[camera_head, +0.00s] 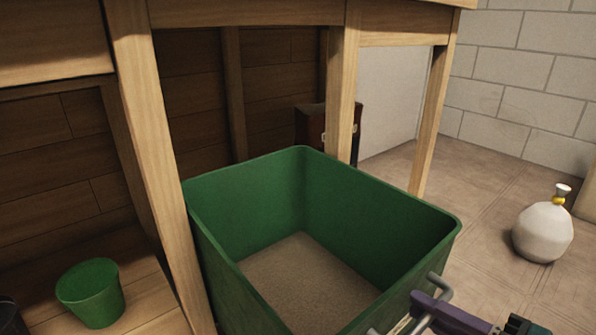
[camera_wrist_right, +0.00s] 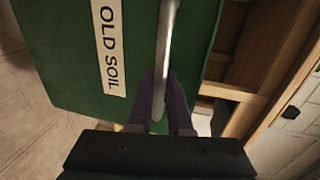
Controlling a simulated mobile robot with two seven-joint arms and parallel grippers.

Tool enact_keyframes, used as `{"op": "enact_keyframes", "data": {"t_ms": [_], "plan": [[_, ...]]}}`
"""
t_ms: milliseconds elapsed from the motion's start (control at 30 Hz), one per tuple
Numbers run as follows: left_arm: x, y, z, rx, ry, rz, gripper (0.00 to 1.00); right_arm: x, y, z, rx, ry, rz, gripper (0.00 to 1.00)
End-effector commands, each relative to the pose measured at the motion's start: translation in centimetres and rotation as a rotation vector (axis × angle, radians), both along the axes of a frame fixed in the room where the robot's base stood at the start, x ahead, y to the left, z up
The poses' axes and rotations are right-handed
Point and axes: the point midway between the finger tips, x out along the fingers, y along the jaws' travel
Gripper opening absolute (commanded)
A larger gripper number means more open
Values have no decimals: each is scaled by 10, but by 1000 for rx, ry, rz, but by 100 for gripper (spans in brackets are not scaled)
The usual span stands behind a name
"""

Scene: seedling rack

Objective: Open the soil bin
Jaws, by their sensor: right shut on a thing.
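The soil bin (camera_head: 375,215) is a large green open-topped box in the head view, standing out in front of the wooden bench. Its top is uncovered, and brown soil (camera_head: 300,275) shows on its floor. In the right wrist view its front (camera_wrist_right: 62,60) carries a white label (camera_wrist_right: 110,45) reading "OLD SOIL". A grey bar handle (camera_wrist_right: 166,50) runs along that front, and its end shows in the head view (camera_head: 440,286). My right gripper (camera_wrist_right: 160,112) is shut on the handle, one dark finger on each side; it also shows in the head view (camera_head: 422,312). My left gripper is out of view.
Wooden bench posts (camera_head: 140,140) stand close to the bin's left and back. A green pot (camera_head: 92,292) stands on boards at the left. A tied white sack (camera_head: 543,232) stands on the floor at the right, with clear floor between it and the bin.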

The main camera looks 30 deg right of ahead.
Motion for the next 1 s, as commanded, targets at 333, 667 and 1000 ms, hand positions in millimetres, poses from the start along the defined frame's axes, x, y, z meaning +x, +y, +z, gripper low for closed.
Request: {"op": "enact_keyframes", "data": {"t_ms": [333,667,1000], "plan": [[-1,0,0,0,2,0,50,0,0,0,0,-1,1,30],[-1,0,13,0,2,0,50,-31,-2,9,0,6,0,30],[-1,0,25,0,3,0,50,-89,-7,20,-1,1,0,30]]}}
